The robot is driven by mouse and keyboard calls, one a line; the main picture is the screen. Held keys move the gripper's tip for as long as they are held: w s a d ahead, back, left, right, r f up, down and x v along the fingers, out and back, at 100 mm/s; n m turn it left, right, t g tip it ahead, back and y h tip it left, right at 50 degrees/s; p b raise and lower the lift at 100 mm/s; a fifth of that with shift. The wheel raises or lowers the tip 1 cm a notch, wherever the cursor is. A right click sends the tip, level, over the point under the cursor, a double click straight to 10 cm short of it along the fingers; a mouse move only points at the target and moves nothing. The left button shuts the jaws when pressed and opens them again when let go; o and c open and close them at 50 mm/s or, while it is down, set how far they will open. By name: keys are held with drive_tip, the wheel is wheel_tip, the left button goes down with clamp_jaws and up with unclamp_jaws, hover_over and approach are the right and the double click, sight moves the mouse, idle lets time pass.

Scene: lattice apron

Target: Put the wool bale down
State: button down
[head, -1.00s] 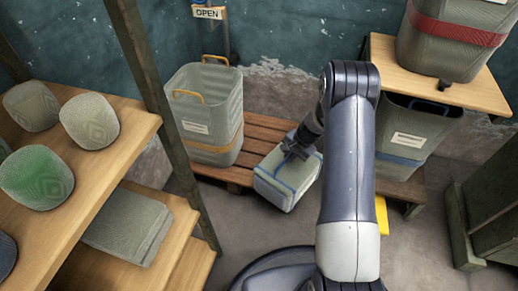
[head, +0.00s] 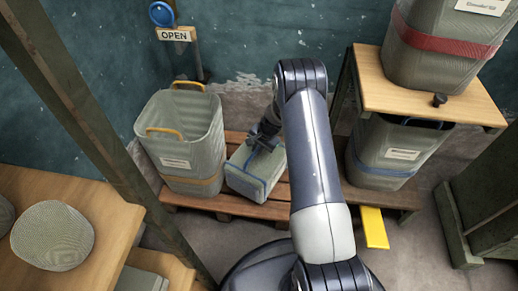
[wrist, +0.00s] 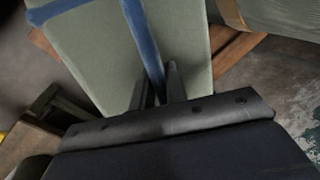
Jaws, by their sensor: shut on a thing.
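The wool bale (head: 243,182) is a pale green block with blue straps, seen in the head view just right of the yellow-handled bin. It also fills the upper middle of the wrist view (wrist: 95,60). My gripper (head: 262,140) is at the bale's top, and in the wrist view its fingers (wrist: 157,85) are shut on a blue strap. The bale appears over the wooden pallet (head: 281,192); its underside is hidden, so I cannot tell whether it touches the slats.
A grey-green bin (head: 187,125) with yellow handles stands on the pallet's left, close to the bale. A blue-banded bin (head: 400,153) sits under a wooden shelf (head: 450,100) at right, with a red-banded bin (head: 425,50) above. A yellow piece (head: 375,228) lies near the floor.

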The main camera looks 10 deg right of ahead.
drive_tip(key=shift+w+f, duration=0.15)
drive_tip(key=shift+w, duration=0.05)
drive_tip(key=shift+f+b, duration=0.95)
drive_tip(key=shift+f, duration=0.6)
drive_tip(key=c, duration=1.8)
unclamp_jaws()
drive_tip(key=shift+s+f, duration=0.1)
drive_tip(key=shift+f, duration=0.05)
drive_tip(key=shift+c, duration=0.2)
drive_tip(key=o, duration=0.4)
drive_tip(key=shift+o, duration=0.2)
